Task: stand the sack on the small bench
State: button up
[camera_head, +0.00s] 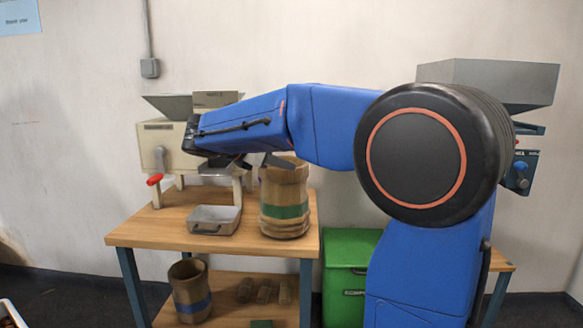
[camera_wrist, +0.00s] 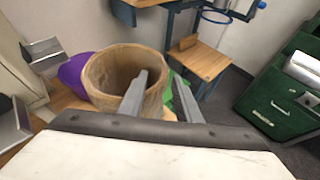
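A tan sack with a green band (camera_head: 285,211) stands upright and open on the wooden table at its right end. Its round open mouth shows in the wrist view (camera_wrist: 122,72). My gripper (camera_head: 265,161) is at the sack's rim in the head view, with its fingers apart. In the wrist view, one finger of my gripper (camera_wrist: 162,92) overlaps the sack's mouth and the other lies to the right of its rim; contact cannot be told. A low wooden bench (camera_wrist: 203,62) shows beyond the sack in the wrist view, with a blue hoop (camera_wrist: 216,17) above it.
The table (camera_head: 150,228) also carries a cream machine (camera_head: 157,138) and a metal tray (camera_head: 213,220). A blue-banded sack (camera_head: 190,290) stands on the lower shelf. A green bin (camera_head: 345,255) stands right of the table. Green drawers (camera_wrist: 285,95) are at the wrist view's right.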

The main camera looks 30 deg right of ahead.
jog(key=shift+v, duration=2.35)
jog(key=s+d+f+m+y, duration=0.1)
jog(key=s+f+m+y, duration=0.65)
jog(key=s+f, duration=0.75)
jog(key=s+a+f+m+t+y, duration=0.1)
jog(key=s+a+f+m+y, duration=0.1)
jog(key=s+f+m, duration=0.4)
jog(key=s+a+f+m+t+y, duration=0.1)
jog(key=s+a+f+m+y, duration=0.2)
jog(key=s, duration=0.8)
notch_tip(320, 180, down, 3)
jog(key=a+m, duration=0.2)
jog(key=m, duration=0.1)
jog(key=shift+a, duration=0.25)
